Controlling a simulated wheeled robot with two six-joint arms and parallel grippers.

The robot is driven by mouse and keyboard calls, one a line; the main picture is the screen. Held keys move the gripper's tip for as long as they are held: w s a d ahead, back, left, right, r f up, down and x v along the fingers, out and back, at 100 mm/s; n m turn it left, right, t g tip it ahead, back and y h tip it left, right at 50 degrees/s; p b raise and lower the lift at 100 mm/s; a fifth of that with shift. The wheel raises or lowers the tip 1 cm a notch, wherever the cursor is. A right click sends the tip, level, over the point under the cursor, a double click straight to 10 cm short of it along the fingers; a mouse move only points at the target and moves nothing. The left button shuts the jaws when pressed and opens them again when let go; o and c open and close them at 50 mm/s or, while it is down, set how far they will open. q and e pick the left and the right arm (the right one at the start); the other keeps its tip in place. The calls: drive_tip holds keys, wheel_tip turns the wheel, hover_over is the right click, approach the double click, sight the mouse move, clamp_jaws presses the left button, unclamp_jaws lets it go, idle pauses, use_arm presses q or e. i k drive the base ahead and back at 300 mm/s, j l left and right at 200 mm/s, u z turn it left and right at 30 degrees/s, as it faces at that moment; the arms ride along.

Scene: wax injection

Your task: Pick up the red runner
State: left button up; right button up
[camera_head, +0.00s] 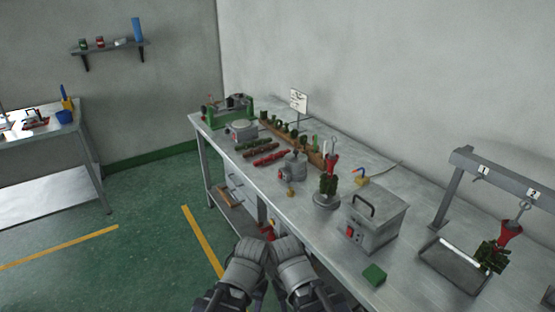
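Several red bar-like pieces (271,157) lie side by side on the long metal bench, left of its middle. Another red piece (332,164) stands upright on a round grey stand, with dark green parts around its lower end. A third red piece (509,230) hangs from a hook on the grey frame at the right, with green parts below it. I cannot tell which one is the runner. My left gripper (251,248) and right gripper (288,248) are close together at the bottom middle, in front of the bench and apart from these pieces. Their fingers are not clear.
A grey box with a handle (376,226) and a green block (375,274) stand near the bench's front edge. A shallow tray (449,266) lies under the frame. A grey pot (293,164) is beside the red bars. The green floor at left is clear.

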sight(262, 161)
drive_tip(key=i+j+z, duration=0.1)
drive_tip(key=z, duration=0.35)
drive_tip(key=j+z, duration=0.15)
drive_tip(key=z, duration=0.3)
drive_tip(key=i+j+z, duration=0.25)
drive_tip(key=j, duration=0.2)
drive_tip(key=j+z, duration=0.3)
drive_tip(key=j, duration=0.2)
drive_tip(key=i+j+z, duration=0.1)
drive_tip(key=j+z, duration=0.15)
drive_tip(key=j, duration=0.25)
drive_tip(key=j+z, duration=0.15)
drive_tip(key=j, duration=1.5)
drive_tip(key=j+z, duration=0.1)
drive_tip(key=j, duration=1.55)
